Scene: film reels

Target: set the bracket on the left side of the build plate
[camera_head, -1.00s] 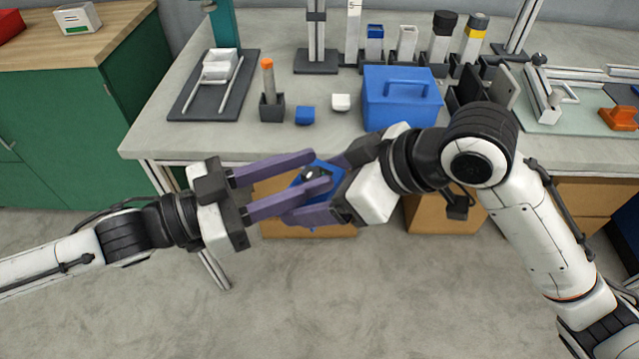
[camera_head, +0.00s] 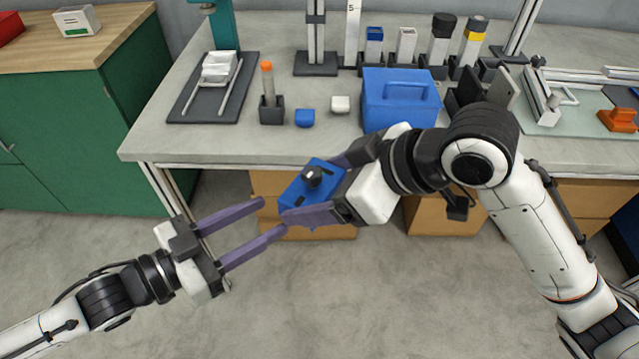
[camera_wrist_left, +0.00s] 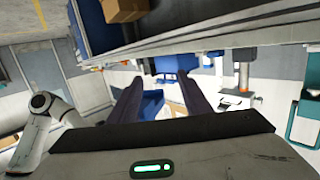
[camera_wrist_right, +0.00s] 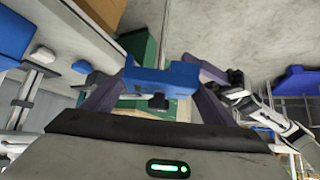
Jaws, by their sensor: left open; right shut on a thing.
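A blue block-like piece with a black knob (camera_head: 322,181), seemingly the bracket, is held in the air in front of the bench by my right gripper (camera_head: 318,187). It also shows between the fingers in the right wrist view (camera_wrist_right: 150,77). My left gripper (camera_head: 273,216) is open and empty, its fingertips just left of and below the blue piece. I cannot tell for sure which surface is the build plate. A pale glassy plate (camera_head: 560,124) lies at the bench's right, with an orange piece (camera_head: 617,119) on it. A dark plate (camera_head: 190,112) with a white tray lies at the left.
The grey bench (camera_head: 330,145) carries a blue toolbox (camera_head: 400,110), a blue cube (camera_head: 305,118), a white cube (camera_head: 340,104) and a dark holder with an orange-tipped stick (camera_head: 267,82). Brown boxes (camera_head: 440,215) stand below. A green cabinet (camera_head: 130,110) is at the left.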

